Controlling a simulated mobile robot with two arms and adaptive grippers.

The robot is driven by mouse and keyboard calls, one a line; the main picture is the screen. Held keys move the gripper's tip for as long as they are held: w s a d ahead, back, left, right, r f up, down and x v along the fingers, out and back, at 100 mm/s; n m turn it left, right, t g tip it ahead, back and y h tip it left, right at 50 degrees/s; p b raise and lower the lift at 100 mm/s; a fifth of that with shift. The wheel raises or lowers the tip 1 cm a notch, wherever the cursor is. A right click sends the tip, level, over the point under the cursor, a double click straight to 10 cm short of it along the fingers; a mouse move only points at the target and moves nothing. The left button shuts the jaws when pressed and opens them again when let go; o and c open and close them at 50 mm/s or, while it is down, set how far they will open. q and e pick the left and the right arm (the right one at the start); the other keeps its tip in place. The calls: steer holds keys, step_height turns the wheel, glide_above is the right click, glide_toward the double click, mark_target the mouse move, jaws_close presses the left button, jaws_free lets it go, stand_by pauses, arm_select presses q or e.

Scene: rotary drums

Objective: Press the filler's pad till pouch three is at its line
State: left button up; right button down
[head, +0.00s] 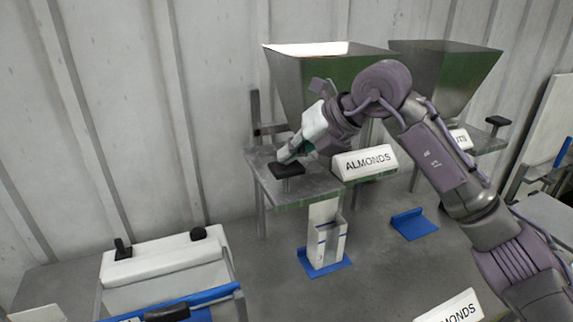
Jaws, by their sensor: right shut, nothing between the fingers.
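The filler (320,75) is a metal hopper on a stand at the back, with a sign reading ALMONDS. Its black pad (287,170) sits on the metal shelf at the left. My right gripper (287,157) is shut and empty, with its fingertips right at the pad; I cannot tell whether they touch it. A white pouch (327,242) with a clear front and a blue line stands upright on a blue stand (325,270) below the filler. Its fill level is too small to tell. My left gripper is out of view.
A second hopper (450,75) stands at the right, with a black pad (497,121) and an empty blue stand (413,224) below. A white device with a blue bar (170,262) is at the lower left. Another ALMONDS sign (455,309) is at the bottom. Grey bench is clear between.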

mark_target(289, 166)
steer(key=shift+f+b, duration=1.05)
steer(key=shift+f, duration=0.35)
stand_by(0.7)
stand_by(0.3)
steer(key=shift+r+p, duration=1.25)
steer(key=shift+r, duration=0.9)
steer(key=shift+r+p, duration=1.6)
steer(key=shift+r, duration=0.95)
steer(key=shift+f, duration=0.1)
